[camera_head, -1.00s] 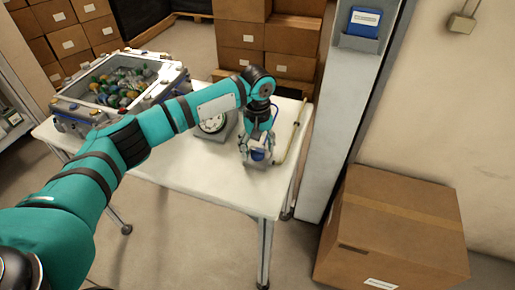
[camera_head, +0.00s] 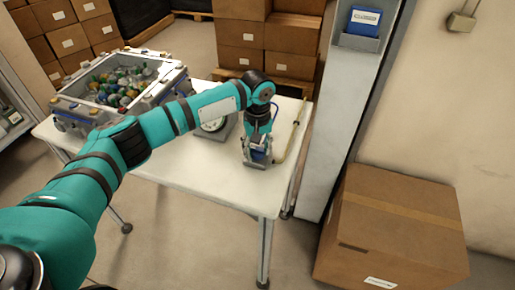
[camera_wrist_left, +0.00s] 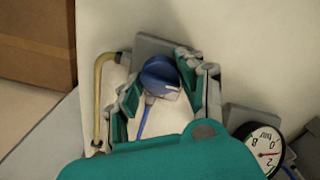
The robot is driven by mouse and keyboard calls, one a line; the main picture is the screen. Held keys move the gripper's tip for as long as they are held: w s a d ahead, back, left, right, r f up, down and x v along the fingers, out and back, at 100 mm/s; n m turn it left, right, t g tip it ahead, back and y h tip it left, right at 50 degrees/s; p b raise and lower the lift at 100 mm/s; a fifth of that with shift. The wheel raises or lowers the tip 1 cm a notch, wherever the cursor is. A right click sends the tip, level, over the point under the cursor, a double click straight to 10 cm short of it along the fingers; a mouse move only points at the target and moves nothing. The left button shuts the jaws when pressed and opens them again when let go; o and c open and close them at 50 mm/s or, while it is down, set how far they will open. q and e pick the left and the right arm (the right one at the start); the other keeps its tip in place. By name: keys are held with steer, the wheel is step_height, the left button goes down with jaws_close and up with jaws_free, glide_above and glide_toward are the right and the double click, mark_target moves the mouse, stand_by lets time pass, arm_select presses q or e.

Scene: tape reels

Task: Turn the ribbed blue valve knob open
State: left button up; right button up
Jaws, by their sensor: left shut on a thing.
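The blue valve knob (camera_wrist_left: 160,75) shows in the wrist view between the fingers of my left gripper, on a grey base plate (camera_wrist_left: 150,47). A thin blue lever or tube runs down from it in that view. Its ribs are too small to make out. My left gripper (camera_head: 257,158) is low at the table's right part, pointing down and shut on the knob; it also shows in the wrist view (camera_wrist_left: 158,84). In the head view the fingers hide most of the knob. My right gripper is out of view.
A round gauge marked bar (camera_wrist_left: 262,150) stands beside the gripper, also in the head view (camera_head: 212,124). A yellowish pipe (camera_head: 292,132) runs along the right edge of the white table (camera_head: 200,170). A bin (camera_head: 68,112) of colourful pieces stands left. A cardboard box (camera_head: 395,230) is at right.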

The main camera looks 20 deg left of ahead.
arm_select(q)
steer(key=shift+r+m+p, duration=0.2)
steer(key=shift+m+p, duration=0.5)
steer(key=shift+p, duration=0.3)
steer(key=m+p, duration=0.3)
steer(key=shift+p, duration=0.3)
steer(key=m+p, duration=0.2)
steer(key=shift+m, duration=0.4)
steer(key=m+p, duration=0.1)
steer(key=m, duration=0.1)
steer(key=shift+f+m, duration=0.1)
steer(key=shift+m, duration=0.3)
steer(key=m+p, duration=0.1)
steer(key=m, duration=0.1)
steer(key=shift+m, duration=0.3)
steer(key=m+p, duration=0.1)
steer(key=m, duration=0.4)
steer(key=shift+m, duration=0.3)
steer(key=o, duration=1.2)
steer(key=shift+f, duration=0.1)
